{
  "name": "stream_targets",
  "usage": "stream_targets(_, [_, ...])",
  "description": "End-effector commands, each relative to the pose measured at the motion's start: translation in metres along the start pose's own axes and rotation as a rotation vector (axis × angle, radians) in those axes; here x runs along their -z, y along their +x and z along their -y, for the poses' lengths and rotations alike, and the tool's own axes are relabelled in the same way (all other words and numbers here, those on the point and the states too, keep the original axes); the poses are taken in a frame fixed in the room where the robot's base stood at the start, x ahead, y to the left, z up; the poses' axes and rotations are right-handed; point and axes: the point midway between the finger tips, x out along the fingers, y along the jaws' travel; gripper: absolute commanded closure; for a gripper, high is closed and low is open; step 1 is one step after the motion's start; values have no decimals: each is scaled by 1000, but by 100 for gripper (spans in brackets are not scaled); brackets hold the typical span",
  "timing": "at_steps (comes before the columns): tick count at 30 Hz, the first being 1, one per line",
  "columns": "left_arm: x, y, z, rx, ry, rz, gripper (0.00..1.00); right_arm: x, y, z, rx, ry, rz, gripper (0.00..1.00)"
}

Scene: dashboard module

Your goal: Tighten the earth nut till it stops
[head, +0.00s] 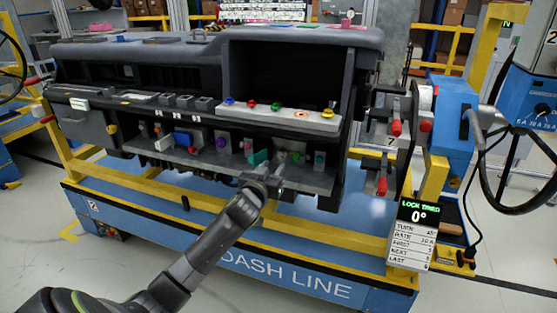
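The dashboard module (200,55) is dark grey and sits on a yellow and blue stand. Its lower open shelf (215,162) holds several small coloured parts. My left gripper (272,184) is at the front edge of this shelf, right of the middle, near a teal block (258,157) and a green part (281,157). The gripper is small and dark here, and I cannot tell whether its fingers are open or shut or touch anything. I cannot make out the earth nut; it is too small or hidden. My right gripper is out of view.
Red-handled clamps (382,185) stand at the module's right end. A steering wheel (510,170) hangs at far right. A ledge (280,111) carries several coloured knobs.

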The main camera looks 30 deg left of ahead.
Motion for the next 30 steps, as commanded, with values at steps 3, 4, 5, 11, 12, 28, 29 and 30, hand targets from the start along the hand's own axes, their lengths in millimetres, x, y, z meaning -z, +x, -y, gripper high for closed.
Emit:
stream_targets(3, [0,19,0,1,-1,0,65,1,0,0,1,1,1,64])
stream_targets(4, [0,24,0,0,-1,-1,65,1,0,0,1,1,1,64])
stream_targets(5, [0,28,0,0,-1,-1,65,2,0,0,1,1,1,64])
stream_targets(11, [0,47,0,0,0,-1,65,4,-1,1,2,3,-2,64])
stream_targets(12, [0,50,0,0,1,0,65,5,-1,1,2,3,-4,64])
stream_targets(28, [0,55,0,0,0,0,78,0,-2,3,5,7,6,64])
stream_targets(29, [0,55,0,0,0,0,82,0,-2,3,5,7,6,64])
stream_targets(30, [0,55,0,0,0,0,87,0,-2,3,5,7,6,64])
